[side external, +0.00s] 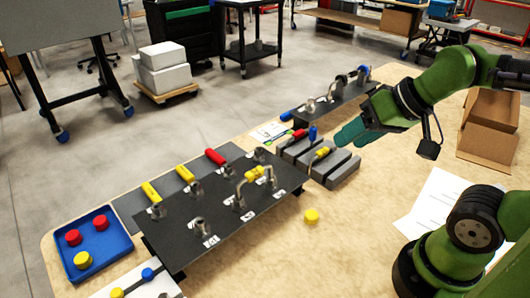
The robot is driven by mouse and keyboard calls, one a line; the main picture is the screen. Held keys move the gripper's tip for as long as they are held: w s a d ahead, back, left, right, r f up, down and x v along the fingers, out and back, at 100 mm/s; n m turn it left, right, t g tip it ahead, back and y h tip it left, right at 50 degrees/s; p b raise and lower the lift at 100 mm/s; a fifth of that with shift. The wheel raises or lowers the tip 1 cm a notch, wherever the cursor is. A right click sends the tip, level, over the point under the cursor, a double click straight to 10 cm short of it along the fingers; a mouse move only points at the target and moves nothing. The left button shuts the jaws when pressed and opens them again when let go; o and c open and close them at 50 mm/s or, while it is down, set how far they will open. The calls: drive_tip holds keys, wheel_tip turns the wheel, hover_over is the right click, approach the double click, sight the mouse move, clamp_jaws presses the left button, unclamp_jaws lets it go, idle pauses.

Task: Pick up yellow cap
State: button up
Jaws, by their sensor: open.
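A small round yellow cap (311,216) lies on the wooden table, just right of the black fixture plate. Another yellow cap (82,260) sits in the blue tray at the lower left. My gripper (349,137) has teal fingers and is above the grey slotted block, up and to the right of the cap on the table. It is open and apart from both yellow caps. I see nothing held between the fingers, though their inner faces are partly hidden.
The blue tray (95,243) also holds red caps (73,237). The black fixture plate (170,238) carries metal clamps and yellow and red handles. The grey slotted block (343,174) holds coloured parts. A cardboard box (488,125) and white paper (440,205) lie right.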

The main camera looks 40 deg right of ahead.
drive_tip(key=shift+o, duration=1.4)
drive_tip(key=n+g+h, duration=0.2)
drive_tip(key=n+g, duration=0.5)
drive_tip(key=n, duration=0.2)
hover_over(313, 215)
drive_tip(key=f, duration=1.8)
drive_tip(key=shift+s+d+f, duration=0.1)
drive_tip(key=shift+d+f, duration=0.25)
drive_tip(key=shift+f, duration=0.05)
drive_tip(key=shift+m, duration=0.3)
drive_tip(key=shift+a+f, duration=0.2)
drive_tip(key=shift+f, duration=1.15)
drive_tip(key=shift+a+f, duration=0.15)
drive_tip(key=shift+f, duration=1.2)
